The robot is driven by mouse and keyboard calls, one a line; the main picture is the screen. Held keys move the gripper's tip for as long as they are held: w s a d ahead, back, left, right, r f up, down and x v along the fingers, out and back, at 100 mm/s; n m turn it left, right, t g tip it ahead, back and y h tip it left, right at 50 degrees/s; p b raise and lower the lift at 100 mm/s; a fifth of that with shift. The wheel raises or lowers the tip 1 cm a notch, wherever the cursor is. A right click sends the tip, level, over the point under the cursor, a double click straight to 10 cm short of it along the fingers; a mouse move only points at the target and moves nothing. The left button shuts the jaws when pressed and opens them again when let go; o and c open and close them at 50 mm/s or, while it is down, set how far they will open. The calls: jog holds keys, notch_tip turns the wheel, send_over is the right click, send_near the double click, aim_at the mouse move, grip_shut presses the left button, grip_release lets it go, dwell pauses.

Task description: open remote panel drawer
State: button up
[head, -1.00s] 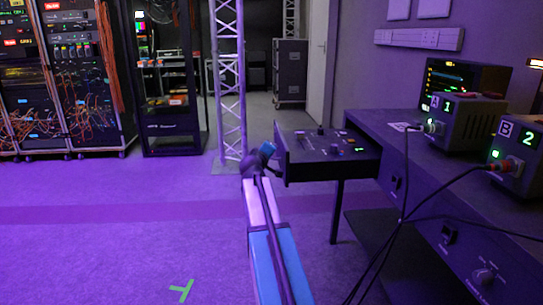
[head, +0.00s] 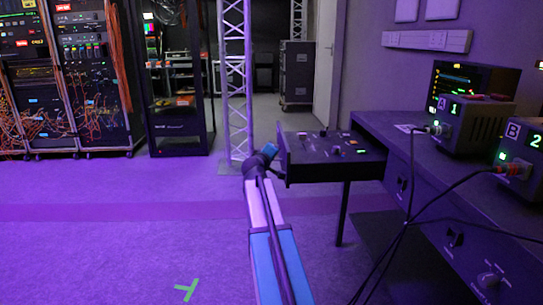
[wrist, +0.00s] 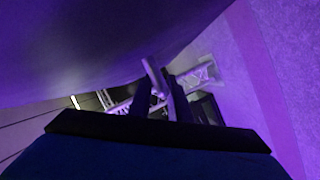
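The panel drawer (head: 330,157) is a dark drawer with knobs and small lit buttons on its top face. It stands pulled out to the left from the dark desk (head: 422,165). My gripper (head: 268,166) is at the drawer's front face, at the left end. In the wrist view, the two dark fingers (wrist: 160,104) lie either side of a pale bar-like handle (wrist: 153,74) and look closed on it. The large dark surface above them seems to be the drawer front. The head view hides the exact contact behind the wrist.
Units marked A 1 (head: 468,122) and B 2 (head: 519,155) stand on the desk, with black cables hanging in front. A truss post (head: 236,85) stands behind my gripper. Racks (head: 66,80) line the back left.

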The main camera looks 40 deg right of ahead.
jog(key=p+v, duration=0.4)
jog(key=v, duration=0.9)
jog(key=shift+s+a, duration=0.25)
jog(key=shift+r, duration=0.1)
dwell(0.3)
